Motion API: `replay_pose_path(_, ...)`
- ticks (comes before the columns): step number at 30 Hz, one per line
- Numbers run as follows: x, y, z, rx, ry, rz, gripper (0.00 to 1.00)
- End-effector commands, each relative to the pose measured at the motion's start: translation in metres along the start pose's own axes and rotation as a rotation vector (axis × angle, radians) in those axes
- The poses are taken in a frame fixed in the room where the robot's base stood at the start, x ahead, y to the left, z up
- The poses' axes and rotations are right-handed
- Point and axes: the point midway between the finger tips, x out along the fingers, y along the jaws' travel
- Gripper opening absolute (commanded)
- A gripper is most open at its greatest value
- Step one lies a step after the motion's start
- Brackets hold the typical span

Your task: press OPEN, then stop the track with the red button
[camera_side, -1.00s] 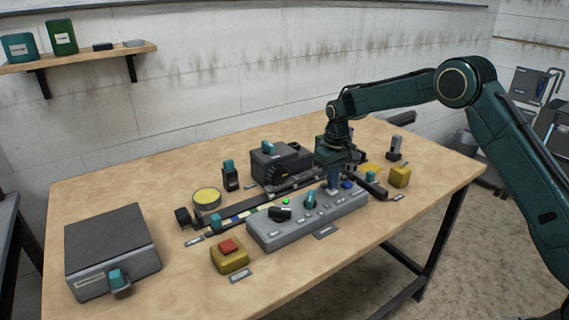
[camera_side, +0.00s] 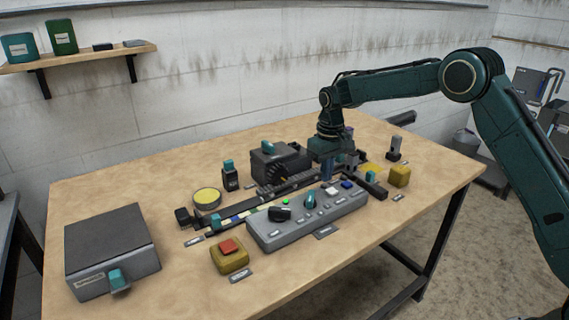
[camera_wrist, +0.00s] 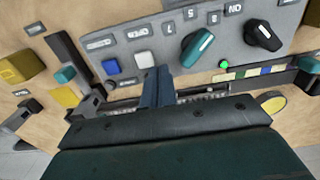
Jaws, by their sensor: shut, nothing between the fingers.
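The grey control panel (camera_side: 268,239) carries a black knob (camera_side: 280,213), a teal knob (camera_side: 310,201), a white button (camera_side: 330,188) and a blue button (camera_side: 347,184). A small green light (camera_side: 286,202) is lit; it also shows in the wrist view (camera_wrist: 223,64). The red button (camera_side: 229,246) sits on a yellow box at the front left. The dark track (camera_side: 262,208) with coloured segments runs behind the panel. My gripper (camera_side: 327,178) is shut and empty behind the white button (camera_wrist: 144,60), apart from it.
A black machine (camera_side: 275,166) stands behind the track. A grey box (camera_side: 110,250) with a teal handle is at the left. A round yellow-topped tin (camera_side: 206,198) and a yellow box (camera_side: 399,176) flank the track. The front left of the table (camera_side: 185,285) is clear.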

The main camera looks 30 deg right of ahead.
Motion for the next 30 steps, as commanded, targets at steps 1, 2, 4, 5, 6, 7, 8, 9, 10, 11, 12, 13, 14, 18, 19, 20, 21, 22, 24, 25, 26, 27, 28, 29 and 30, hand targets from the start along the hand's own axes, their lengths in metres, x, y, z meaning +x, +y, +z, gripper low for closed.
replay_pose_path(1,-0.002,-0.001,0.0,0.0,0.0,0.0,0.0)
replay_pose_path(2,-0.002,-0.001,0.0,0.0,0.0,0.0,0.0)
replay_pose_path(4,-0.001,-0.001,0.0,0.0,0.0,0.0,0.0)
replay_pose_path(5,-0.001,-0.002,0.0,0.0,0.0,0.0,0.0)
replay_pose_path(6,-0.001,-0.005,0.0,-0.001,0.0,0.0,0.0)
replay_pose_path(7,-0.001,-0.008,0.001,-0.001,0.0,0.0,0.0)
replay_pose_path(8,-0.001,-0.012,0.001,-0.002,0.0,0.0,0.0)
replay_pose_path(9,-0.001,-0.018,0.001,-0.003,0.0,0.0,0.0)
replay_pose_path(10,-0.001,-0.024,0.002,-0.004,0.0,0.0,0.0)
replay_pose_path(11,-0.001,-0.031,0.002,-0.004,-0.001,0.0,0.0)
replay_pose_path(12,-0.001,-0.041,0.003,-0.005,0.0,0.0,0.0)
replay_pose_path(13,-0.001,-0.048,0.003,-0.006,0.0,0.0,0.0)
replay_pose_path(14,-0.001,-0.057,0.004,-0.005,0.0,0.0,0.0)
replay_pose_path(18,-0.001,-0.093,0.006,-0.005,0.0,0.0,0.0)
replay_pose_path(19,-0.001,-0.101,0.007,-0.006,0.0,0.0,0.0)
replay_pose_path(20,-0.001,-0.109,0.007,-0.005,0.0,0.0,0.0)
replay_pose_path(21,-0.001,-0.119,0.008,-0.005,0.0,0.0,0.0)
replay_pose_path(22,-0.001,-0.128,0.009,-0.005,-0.001,0.0,0.0)
replay_pose_path(24,-0.001,-0.146,0.01,-0.005,0.0,0.0,0.0)
replay_pose_path(25,-0.001,-0.154,0.011,-0.005,0.0,0.0,0.0)
replay_pose_path(26,-0.001,-0.162,0.011,-0.005,0.0,0.0,0.0)
replay_pose_path(27,-0.001,-0.173,0.012,-0.005,0.0,0.0,0.0)
replay_pose_path(28,-0.001,-0.181,0.012,-0.005,0.0,0.0,0.0)
replay_pose_path(29,0.0,-0.19,0.013,-0.005,0.0,0.0,0.0)
replay_pose_path(30,-0.001,-0.201,0.013,-0.005,0.0,0.0,0.0)
